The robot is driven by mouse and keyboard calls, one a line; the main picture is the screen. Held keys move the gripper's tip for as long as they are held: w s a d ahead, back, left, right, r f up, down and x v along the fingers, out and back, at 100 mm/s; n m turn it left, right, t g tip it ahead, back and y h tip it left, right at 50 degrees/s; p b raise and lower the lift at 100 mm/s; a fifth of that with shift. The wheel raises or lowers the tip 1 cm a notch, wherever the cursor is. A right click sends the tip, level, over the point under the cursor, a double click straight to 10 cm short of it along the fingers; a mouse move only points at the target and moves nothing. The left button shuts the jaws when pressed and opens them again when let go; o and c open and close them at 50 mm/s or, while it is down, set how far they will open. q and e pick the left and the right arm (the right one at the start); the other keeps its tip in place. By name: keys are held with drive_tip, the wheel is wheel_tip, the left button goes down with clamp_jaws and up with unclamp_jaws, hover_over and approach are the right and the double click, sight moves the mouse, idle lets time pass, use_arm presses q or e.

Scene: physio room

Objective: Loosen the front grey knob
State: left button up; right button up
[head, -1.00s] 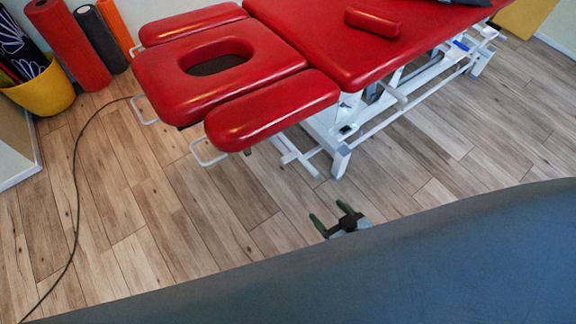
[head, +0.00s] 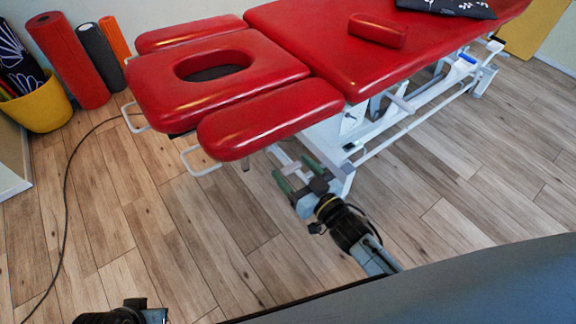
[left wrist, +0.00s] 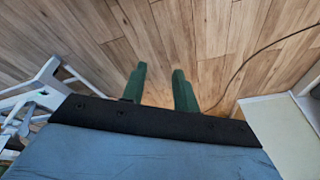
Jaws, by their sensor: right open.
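The red treatment couch (head: 290,50) stands on a white metal frame (head: 340,140). Its face-hole headrest (head: 150,85) and red arm pads (head: 270,118) are at the near left end. No grey knob can be made out for certain; the underside of the headrest is mostly hidden by the pads. My right gripper (head: 293,174) is open and empty, its green fingers pointing toward the couch, just below the near arm pad in the picture. In the left wrist view my left gripper (left wrist: 160,80) is open and empty above the floor.
A red bolster (head: 377,30) lies on the couch. Wire loops (head: 200,163) stick out below the pads. A yellow bucket (head: 40,105) and rolled mats (head: 68,60) stand at the left wall. A dark cable (head: 66,190) crosses the floor (head: 190,240), which is otherwise clear.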

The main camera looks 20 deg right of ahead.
sight(281, 157)
use_arm(q)
drive_tip(key=shift+s+d+r+b, duration=0.1)
drive_tip(key=shift+d+r+b, duration=0.1)
drive_tip(key=shift+r, duration=0.35)
drive_tip(key=shift+d+r+b, duration=0.1)
drive_tip(key=shift+d+r, duration=0.05)
drive_tip(key=shift+r, duration=0.4)
use_arm(e)
drive_tip(key=shift+x, duration=1.5)
drive_tip(key=c, duration=1)
